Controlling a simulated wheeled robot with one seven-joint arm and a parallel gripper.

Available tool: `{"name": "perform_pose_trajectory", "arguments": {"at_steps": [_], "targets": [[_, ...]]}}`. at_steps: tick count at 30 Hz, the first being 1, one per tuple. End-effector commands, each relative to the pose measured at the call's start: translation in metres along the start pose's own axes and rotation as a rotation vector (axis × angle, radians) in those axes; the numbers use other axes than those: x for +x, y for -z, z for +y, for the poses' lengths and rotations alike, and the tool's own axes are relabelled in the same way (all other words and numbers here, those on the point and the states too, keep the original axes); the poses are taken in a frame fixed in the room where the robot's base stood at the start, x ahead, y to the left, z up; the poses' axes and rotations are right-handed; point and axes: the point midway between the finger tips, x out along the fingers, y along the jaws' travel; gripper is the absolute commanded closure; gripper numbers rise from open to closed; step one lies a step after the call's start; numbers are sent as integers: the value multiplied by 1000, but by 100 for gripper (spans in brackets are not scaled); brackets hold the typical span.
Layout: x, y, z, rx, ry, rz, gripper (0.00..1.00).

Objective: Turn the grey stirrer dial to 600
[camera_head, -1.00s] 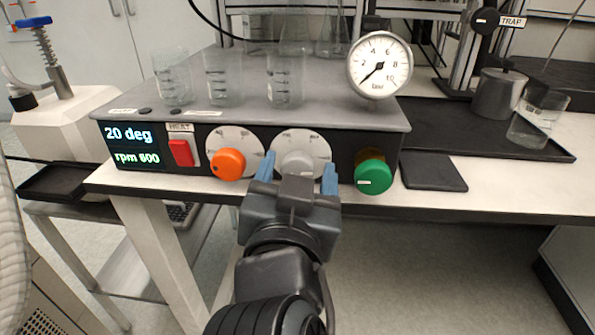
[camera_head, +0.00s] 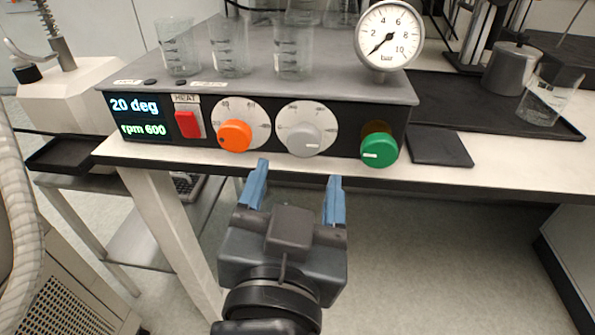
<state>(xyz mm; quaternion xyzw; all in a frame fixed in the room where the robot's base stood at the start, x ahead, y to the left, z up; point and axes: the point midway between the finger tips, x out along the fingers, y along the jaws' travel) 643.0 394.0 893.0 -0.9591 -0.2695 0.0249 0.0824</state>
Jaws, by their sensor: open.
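The grey stirrer dial (camera_head: 304,139) sits on the black front panel between the orange dial (camera_head: 235,135) and the green knob (camera_head: 379,150). Its white pointer mark is turned to the right. The display (camera_head: 141,118) reads "20 deg" and "rpm 600". My gripper (camera_head: 297,190) is open and empty, with its blue fingers below and in front of the panel, apart from the dial. The dial is fully in view.
A red heat switch (camera_head: 188,124) is left of the orange dial. Several glass beakers stand on the unit's grey top (camera_head: 340,83), with a pressure gauge (camera_head: 389,36) at its right. A black tray (camera_head: 450,112) lies to the right. The space before the panel is free.

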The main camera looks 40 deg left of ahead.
Motion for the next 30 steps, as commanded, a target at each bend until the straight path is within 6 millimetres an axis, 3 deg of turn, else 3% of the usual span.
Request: {"name": "perform_pose_trajectory", "arguments": {"at_steps": [14, 22, 30], "targets": [[1, 13, -1, -43, -6, -1, 28], [1, 9, -2, -87, 1, 1, 28], [30, 7, -2, -89, 3, 5, 28]]}}
